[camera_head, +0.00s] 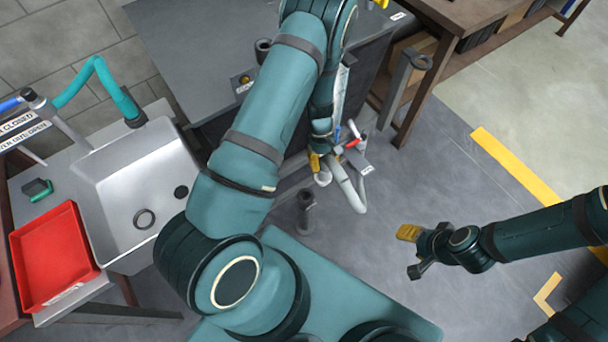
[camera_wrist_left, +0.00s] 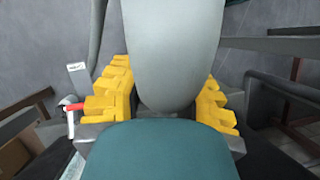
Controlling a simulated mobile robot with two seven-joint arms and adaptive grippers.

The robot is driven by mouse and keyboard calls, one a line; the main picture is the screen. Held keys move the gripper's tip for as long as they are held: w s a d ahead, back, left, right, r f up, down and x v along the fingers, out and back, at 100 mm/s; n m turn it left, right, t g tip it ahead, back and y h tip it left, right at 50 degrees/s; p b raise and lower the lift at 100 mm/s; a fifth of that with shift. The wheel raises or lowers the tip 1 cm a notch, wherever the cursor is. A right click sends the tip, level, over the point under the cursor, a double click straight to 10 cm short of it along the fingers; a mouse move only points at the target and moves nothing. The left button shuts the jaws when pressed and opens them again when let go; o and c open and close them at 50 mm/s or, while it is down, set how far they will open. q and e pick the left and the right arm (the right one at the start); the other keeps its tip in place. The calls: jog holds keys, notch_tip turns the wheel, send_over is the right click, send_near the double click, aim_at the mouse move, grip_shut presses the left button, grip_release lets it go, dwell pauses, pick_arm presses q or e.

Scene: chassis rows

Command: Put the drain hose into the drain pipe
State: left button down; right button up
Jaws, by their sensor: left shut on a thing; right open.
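My left gripper (camera_head: 322,160) is low beside the grey bench, its yellow fingers partly hidden by the arm and nearby parts. In the left wrist view its yellow fingers (camera_wrist_left: 165,100) are shut on either side of the thick grey drain hose (camera_wrist_left: 175,50). The hose (camera_head: 348,188) hangs in a bend below the gripper in the head view. A short dark upright pipe with an open top (camera_head: 305,200) stands just below and left of the hose, apart from it; it looks like the drain pipe. My right gripper (camera_head: 412,252) is open and empty over the floor.
A valve with a red handle (camera_head: 352,143) is close to my left gripper; its handle also shows in the left wrist view (camera_wrist_left: 74,107). A taller grey post (camera_head: 395,95) stands to the right. A sink (camera_head: 115,180) and red tray (camera_head: 50,255) are left.

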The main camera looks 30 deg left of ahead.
pick_arm(q)
jog(key=a+f+n+t+h+b, duration=0.1)
jog(key=a+f+n+b, duration=0.3)
jog(key=f, duration=1.1)
jog(key=shift+s+a+f, duration=0.25)
jog(key=shift+a+f, duration=0.15)
jog(key=shift+a, duration=0.75)
jog(key=shift+a+b, duration=0.15)
jog(key=shift+b, duration=0.45)
jog(key=shift+f, duration=0.1)
jog(key=shift+f, duration=0.35)
jog(key=shift+f+b, duration=0.45)
jog(key=shift+f, duration=0.25)
jog(key=shift+f, duration=0.2)
jog(key=shift+f, duration=0.3)
jog(key=shift+f, duration=0.35)
